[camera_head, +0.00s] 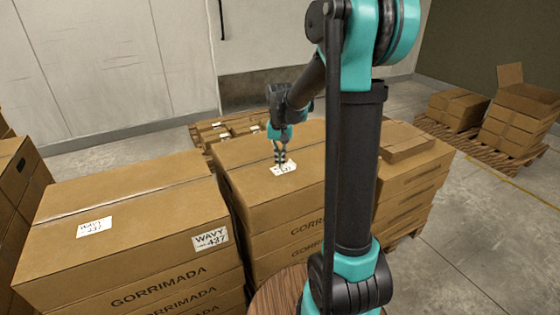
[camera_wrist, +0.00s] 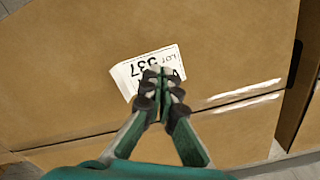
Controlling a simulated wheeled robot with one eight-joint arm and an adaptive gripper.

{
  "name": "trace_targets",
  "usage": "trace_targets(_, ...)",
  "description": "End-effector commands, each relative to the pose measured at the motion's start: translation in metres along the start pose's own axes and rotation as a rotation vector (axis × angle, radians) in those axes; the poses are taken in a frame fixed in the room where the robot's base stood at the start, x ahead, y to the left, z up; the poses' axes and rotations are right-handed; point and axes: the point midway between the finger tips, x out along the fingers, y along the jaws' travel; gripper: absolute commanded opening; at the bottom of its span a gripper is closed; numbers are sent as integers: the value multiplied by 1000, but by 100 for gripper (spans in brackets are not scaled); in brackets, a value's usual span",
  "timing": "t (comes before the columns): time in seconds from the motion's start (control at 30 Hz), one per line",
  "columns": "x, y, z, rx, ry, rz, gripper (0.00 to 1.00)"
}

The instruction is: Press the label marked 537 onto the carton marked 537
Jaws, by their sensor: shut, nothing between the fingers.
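The white label marked 537 (camera_wrist: 128,72) lies on the top face of a brown carton (camera_head: 262,208), close to the tape seam; one edge looks slightly raised in the wrist view. In the head view the label (camera_head: 291,169) shows under the fingertips. My gripper (camera_head: 281,161) points down with its fingers shut together and empty. In the wrist view my gripper (camera_wrist: 158,76) covers part of the label's print. I cannot tell whether the tips touch it. The carton's front reads GORRIMADA; my arm hides part of it, and I see no number there.
A neighbouring carton (camera_head: 130,250) at the left bears a WAVY label on top (camera_head: 95,227) and another on its front (camera_head: 211,239), apparently marked 437. More cartons (camera_head: 400,195) stand behind my arm, and pallets of boxes (camera_head: 510,130) stand at the far right. Floor (camera_head: 470,240) is clear at right.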

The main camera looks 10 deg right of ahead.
Motion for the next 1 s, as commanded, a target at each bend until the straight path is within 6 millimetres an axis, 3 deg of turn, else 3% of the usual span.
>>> trace_targets(1.0,10,0,0,0,0,0,0)
